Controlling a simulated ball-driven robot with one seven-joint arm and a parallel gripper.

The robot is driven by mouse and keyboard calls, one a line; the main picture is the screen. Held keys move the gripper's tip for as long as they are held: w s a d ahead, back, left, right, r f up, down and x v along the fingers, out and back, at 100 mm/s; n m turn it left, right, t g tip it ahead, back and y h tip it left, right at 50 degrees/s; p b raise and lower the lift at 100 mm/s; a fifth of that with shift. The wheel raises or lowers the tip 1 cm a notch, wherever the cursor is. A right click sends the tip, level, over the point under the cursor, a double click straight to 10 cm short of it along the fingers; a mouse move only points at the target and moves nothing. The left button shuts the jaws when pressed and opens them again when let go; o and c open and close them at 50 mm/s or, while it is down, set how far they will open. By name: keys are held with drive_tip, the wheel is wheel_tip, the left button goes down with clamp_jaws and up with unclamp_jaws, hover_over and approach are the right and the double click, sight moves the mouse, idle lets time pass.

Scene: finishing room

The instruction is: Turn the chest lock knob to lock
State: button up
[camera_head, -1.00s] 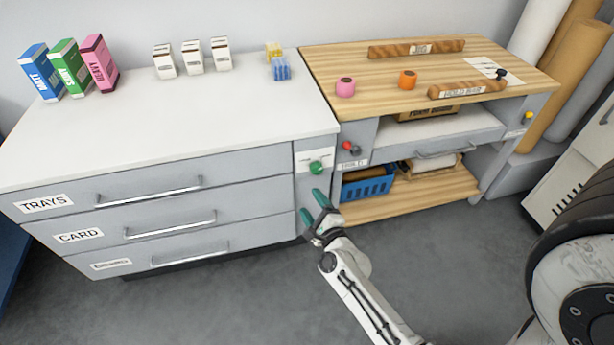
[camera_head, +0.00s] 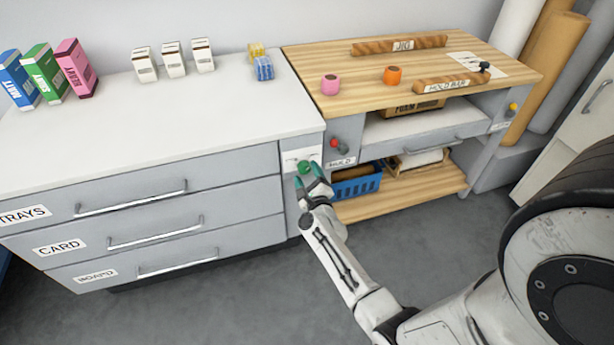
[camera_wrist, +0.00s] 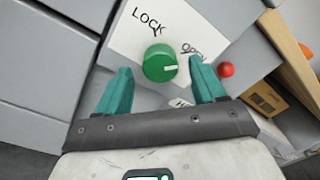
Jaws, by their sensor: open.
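The chest lock knob (camera_wrist: 160,64) is round and green with a white pointer mark. In the wrist view it sits on a white plate (camera_wrist: 128,38) lettered LOCK and OPEN, and its mark points right, below the OPEN lettering. In the head view the knob (camera_head: 304,168) is on the chest's narrow right front panel, partly covered by my fingers. My gripper (camera_wrist: 160,90) is open, with one teal finger on each side of the knob in the wrist view. I cannot tell whether either finger touches it. The gripper also shows in the head view (camera_head: 315,182).
The drawer chest (camera_head: 100,190) has bar handles on its left front. Right of it is a wooden-topped bench (camera_head: 440,65) with a red knob (camera_head: 335,143) and a blue basket (camera_head: 357,187) below. Grey floor in front is clear.

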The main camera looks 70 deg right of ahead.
drive_tip(key=shift+w+d, duration=0.2)
drive_tip(key=shift+d, duration=0.1)
drive_tip(key=shift+c, duration=0.2)
drive_tip(key=c, duration=1)
